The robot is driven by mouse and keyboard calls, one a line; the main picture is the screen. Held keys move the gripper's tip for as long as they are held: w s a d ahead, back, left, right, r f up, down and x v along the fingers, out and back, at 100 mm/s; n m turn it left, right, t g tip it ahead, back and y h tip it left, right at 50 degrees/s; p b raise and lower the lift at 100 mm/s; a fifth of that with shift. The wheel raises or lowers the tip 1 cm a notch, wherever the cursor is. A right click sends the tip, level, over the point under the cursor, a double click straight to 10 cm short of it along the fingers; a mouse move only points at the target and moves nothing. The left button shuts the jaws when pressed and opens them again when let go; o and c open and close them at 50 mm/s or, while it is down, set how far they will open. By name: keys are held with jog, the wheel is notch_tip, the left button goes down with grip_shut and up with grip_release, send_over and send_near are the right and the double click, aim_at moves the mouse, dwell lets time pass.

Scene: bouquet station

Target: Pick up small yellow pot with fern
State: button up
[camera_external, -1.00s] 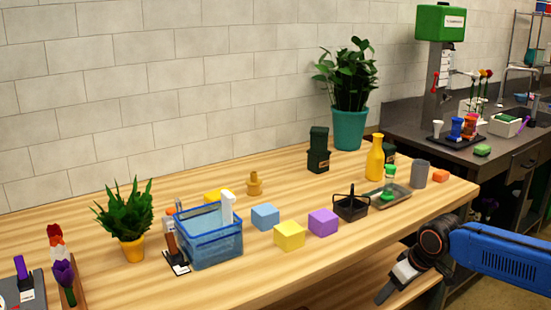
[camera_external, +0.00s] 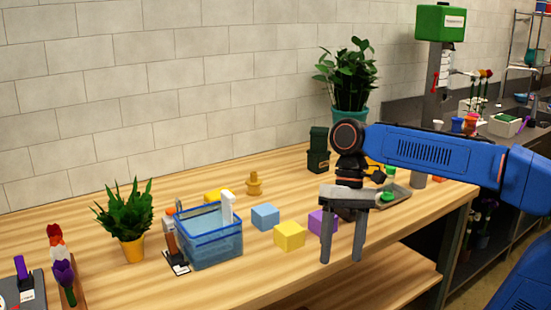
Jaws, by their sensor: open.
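The small yellow pot (camera_external: 133,247) with a green fern (camera_external: 125,211) stands upright on the wooden table at the left, beside the blue basket. My gripper (camera_external: 342,260) is open and empty, with its two fingers pointing down near the table's front edge. It is far to the right of the pot and apart from it.
A blue basket (camera_external: 212,246) with items stands right of the pot. A yellow block (camera_external: 289,235) and a blue block (camera_external: 265,216) lie between it and my gripper. Flowers (camera_external: 64,275) stand at the front left. A teal-potted plant (camera_external: 347,80) is at the back.

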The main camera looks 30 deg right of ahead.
jog(key=w+a+r+n, duration=0.1)
jog(key=w+a+r, duration=0.1)
jog(key=w+r, duration=0.1)
jog(key=w+a+r+n, duration=0.2)
jog(key=w+a+r, duration=0.1)
jog(key=w, duration=0.1)
jog(key=w+a+r+n, duration=0.1)
jog(key=w+a+r, duration=0.1)
jog(key=w+r, duration=0.1)
jog(key=shift+w+a+r+n, duration=0.3)
jog(key=shift+w+r+n, duration=0.1)
jog(key=w+a+r+n+t, duration=0.1)
jog(key=w+a+r+n, duration=0.4)
jog(key=w+a+r, duration=0.3)
notch_tip(320, 180, up, 4)
jog(key=n+t+y, duration=0.1)
jog(key=n+t, duration=0.1)
jog(key=n, duration=0.8)
send_over(129, 213)
jog(key=d, duration=0.6)
jog(key=x, duration=1.1)
jog(key=shift+w+f, duration=0.15)
jog(key=shift+f, duration=0.1)
jog(key=shift+a+x, duration=0.1)
jog(key=shift+x, duration=1.25)
jog(key=shift+a+x, duration=0.15)
jog(key=shift+x, duration=1.2)
jog(key=shift+r, duration=0.15)
jog(key=shift+c, duration=0.6)
grip_shut()
